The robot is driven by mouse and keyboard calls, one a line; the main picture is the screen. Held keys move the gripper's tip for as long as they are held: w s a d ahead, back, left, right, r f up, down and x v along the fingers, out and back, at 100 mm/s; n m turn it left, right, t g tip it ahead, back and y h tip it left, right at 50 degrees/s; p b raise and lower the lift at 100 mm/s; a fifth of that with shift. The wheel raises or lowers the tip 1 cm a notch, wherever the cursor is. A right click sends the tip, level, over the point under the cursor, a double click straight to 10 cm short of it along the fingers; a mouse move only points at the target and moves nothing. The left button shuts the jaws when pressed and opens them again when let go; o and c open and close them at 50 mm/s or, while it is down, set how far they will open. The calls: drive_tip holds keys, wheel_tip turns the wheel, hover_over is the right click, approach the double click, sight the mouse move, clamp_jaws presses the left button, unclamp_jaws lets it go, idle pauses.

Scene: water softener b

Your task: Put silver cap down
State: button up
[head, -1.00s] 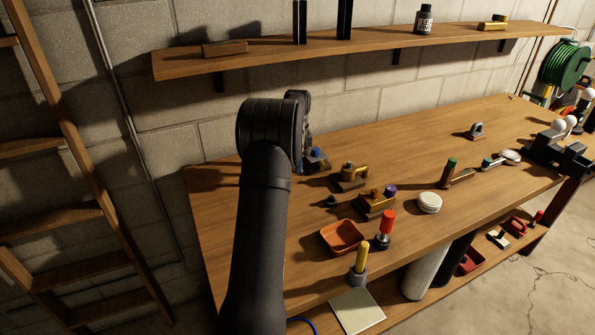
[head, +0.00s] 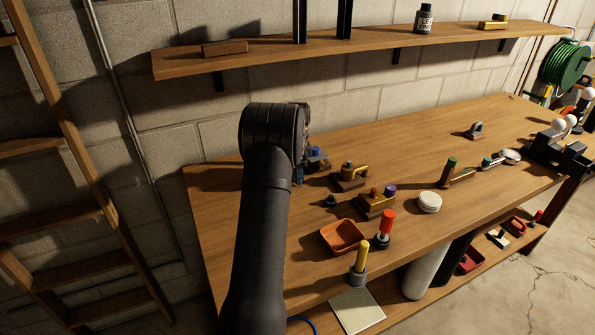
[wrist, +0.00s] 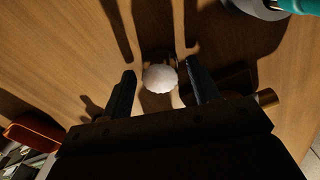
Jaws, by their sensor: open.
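The silver cap (wrist: 160,78) shows in the wrist view as a pale, round piece with a scalloped rim. It is between the two black fingers of my gripper (wrist: 161,70), with a gap visible on each side. My gripper is open. A small dark part shows just behind the cap; I cannot tell whether the cap rests on it or on the wood. In the head view the cap and my fingers are hidden behind my arm.
On the bench (head: 400,150) are an orange tray (head: 342,236), brass-and-dark valve pieces (head: 350,177), a red-handled tool (head: 386,226) and a white round lid (head: 429,201). In the wrist view a teal-topped part (wrist: 292,5) stands at upper right, and a brass end (wrist: 267,98) is at right.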

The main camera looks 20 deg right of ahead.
drive_tip(key=shift+r, duration=0.1)
wheel_tip(320, 180, up, 12)
idle(0.5)
drive_tip(key=shift+f, duration=4.05)
